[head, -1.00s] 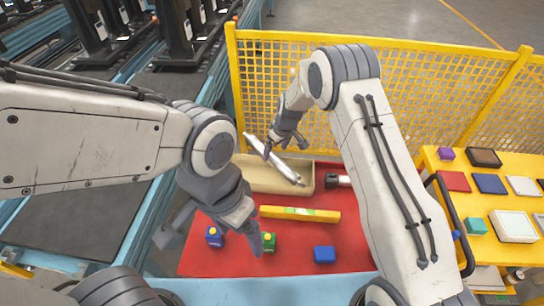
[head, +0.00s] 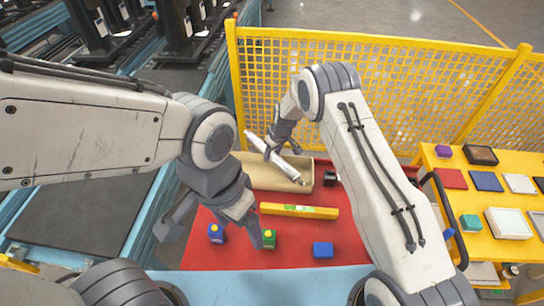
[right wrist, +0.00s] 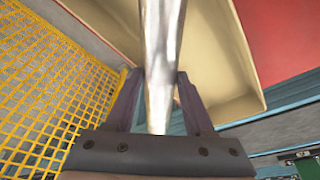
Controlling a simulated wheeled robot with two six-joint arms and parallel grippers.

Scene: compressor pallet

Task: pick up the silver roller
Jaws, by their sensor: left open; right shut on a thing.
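The silver roller (head: 290,164) is a shiny metal cylinder lying diagonally across the beige tray (head: 262,185). Its upper left end reaches past the tray's back edge, and its other end is over the tray. Whether it touches the tray I cannot tell. My right gripper (head: 275,147) is shut on the roller nearer its upper left end. In the right wrist view the roller (right wrist: 162,60) runs between the two dark fingers (right wrist: 157,95), with the tray behind it. My left gripper (head: 218,237) is open and empty over the red surface, close to the small blue and green blocks.
A yellow mesh fence (head: 400,90) stands behind the tray. A yellow table (head: 470,215) with several items is at right.

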